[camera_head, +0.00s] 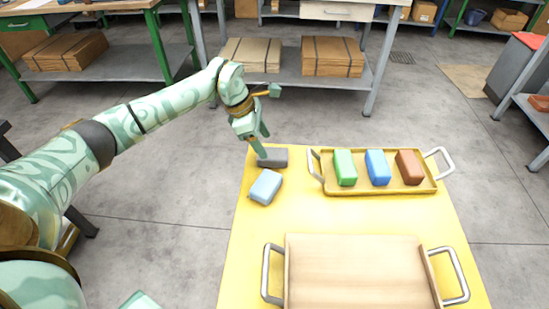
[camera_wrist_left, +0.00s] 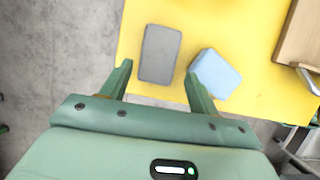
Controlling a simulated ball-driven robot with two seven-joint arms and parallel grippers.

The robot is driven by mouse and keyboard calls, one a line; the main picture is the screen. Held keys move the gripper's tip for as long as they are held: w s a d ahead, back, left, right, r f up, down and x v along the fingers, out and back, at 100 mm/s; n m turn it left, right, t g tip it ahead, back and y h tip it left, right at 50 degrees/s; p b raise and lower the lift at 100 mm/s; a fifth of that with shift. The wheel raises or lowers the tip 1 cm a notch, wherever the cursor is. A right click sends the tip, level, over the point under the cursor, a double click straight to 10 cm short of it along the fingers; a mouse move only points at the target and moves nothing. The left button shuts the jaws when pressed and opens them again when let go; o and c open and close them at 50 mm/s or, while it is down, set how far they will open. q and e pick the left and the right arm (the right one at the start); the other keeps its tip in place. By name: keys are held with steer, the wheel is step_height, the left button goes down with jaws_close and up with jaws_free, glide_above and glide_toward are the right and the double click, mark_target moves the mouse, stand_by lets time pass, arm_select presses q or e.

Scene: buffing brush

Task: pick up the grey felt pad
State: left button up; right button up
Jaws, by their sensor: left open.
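The grey felt pad (camera_head: 274,157) lies flat on the yellow table near its far left corner. In the left wrist view the pad (camera_wrist_left: 160,54) lies ahead of and between the open fingers, with its long side running away from the gripper. My left gripper (camera_head: 257,146) is open and empty, just above and beside the pad in the head view. In the left wrist view its fingertips (camera_wrist_left: 158,70) sit either side of the pad's near end; whether they touch it I cannot tell.
A light blue block (camera_head: 266,187) lies close to the pad; it also shows by the right finger in the left wrist view (camera_wrist_left: 214,74). A tray (camera_head: 411,187) holds green, blue and brown blocks. A wooden tray (camera_head: 355,270) stands in front. The yellow table (camera_head: 250,240) is bare at left.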

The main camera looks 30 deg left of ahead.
mark_target(272, 153)
arm_select(q)
steer(key=b+x, duration=0.2)
steer(key=x, duration=0.2)
steer(key=shift+w+f, duration=0.15)
steer(key=shift+f, duration=0.05)
steer(key=shift+w+d+f+b, duration=0.15)
steer(key=shift+d+f+b, duration=0.1)
steer(key=shift+f+b, duration=0.1)
steer(key=shift+r, duration=0.1)
arm_select(e)
steer(key=shift+w+d+f, duration=0.1)
steer(key=shift+d+f, duration=0.2)
steer(key=shift+f, duration=0.2)
steer(key=shift+d+f, duration=0.3)
steer(key=shift+f, duration=0.2)
arm_select(q)
steer(key=c, duration=0.7)
steer(key=shift+c, duration=0.2)
